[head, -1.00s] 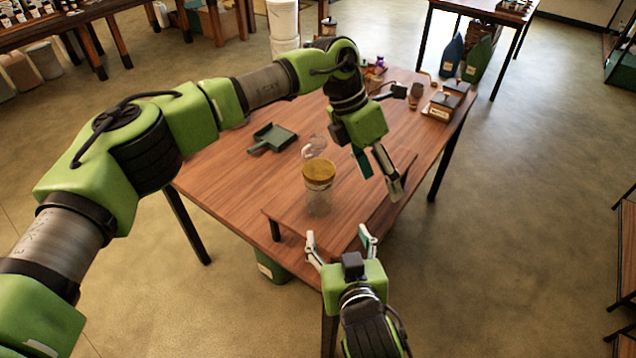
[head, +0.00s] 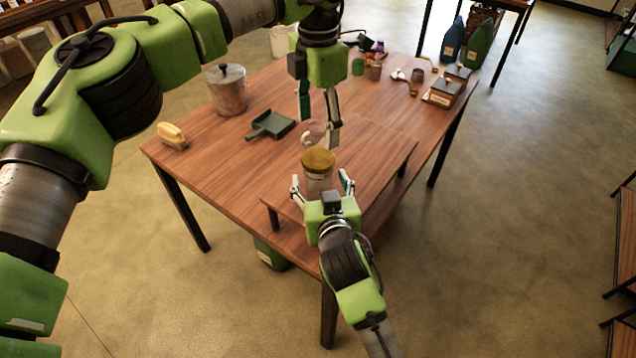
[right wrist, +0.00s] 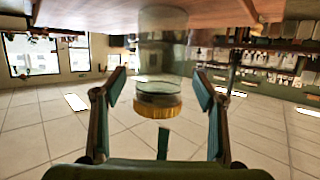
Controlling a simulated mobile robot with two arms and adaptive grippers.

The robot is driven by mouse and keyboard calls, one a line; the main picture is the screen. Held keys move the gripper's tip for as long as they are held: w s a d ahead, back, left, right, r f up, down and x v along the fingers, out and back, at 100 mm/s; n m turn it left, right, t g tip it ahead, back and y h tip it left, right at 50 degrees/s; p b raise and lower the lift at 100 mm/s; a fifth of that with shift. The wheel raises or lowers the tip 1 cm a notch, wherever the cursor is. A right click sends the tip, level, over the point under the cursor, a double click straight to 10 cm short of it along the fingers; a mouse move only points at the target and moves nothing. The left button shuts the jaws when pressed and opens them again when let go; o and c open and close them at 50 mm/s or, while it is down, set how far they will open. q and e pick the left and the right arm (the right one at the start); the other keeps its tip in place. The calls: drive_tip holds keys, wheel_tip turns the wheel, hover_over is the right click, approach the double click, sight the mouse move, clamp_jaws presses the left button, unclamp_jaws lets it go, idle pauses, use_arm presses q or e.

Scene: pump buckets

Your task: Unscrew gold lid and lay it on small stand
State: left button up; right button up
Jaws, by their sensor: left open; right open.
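A clear glass jar (head: 317,183) with a gold lid (head: 318,161) stands upright on a low wooden bench (head: 375,150) on the table. My right gripper (head: 320,182) is open, its fingers on either side of the jar, with no clear contact. In the right wrist view the picture is upside down; the gold lid (right wrist: 157,108) and jar (right wrist: 162,55) show between the spread fingers. My left gripper (head: 318,126) is open and points down just behind the jar, near a clear round object (head: 312,134) partly hidden by its finger. I cannot tell which thing is the small stand.
A green dustpan (head: 270,125), a lidded pot (head: 228,92) and a yellow-handled brush (head: 172,135) lie at the left. Small containers (head: 375,68) and a dark box (head: 445,92) stand toward the back right. The bench's right part is clear.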

drive_tip(key=shift+x, duration=1.7)
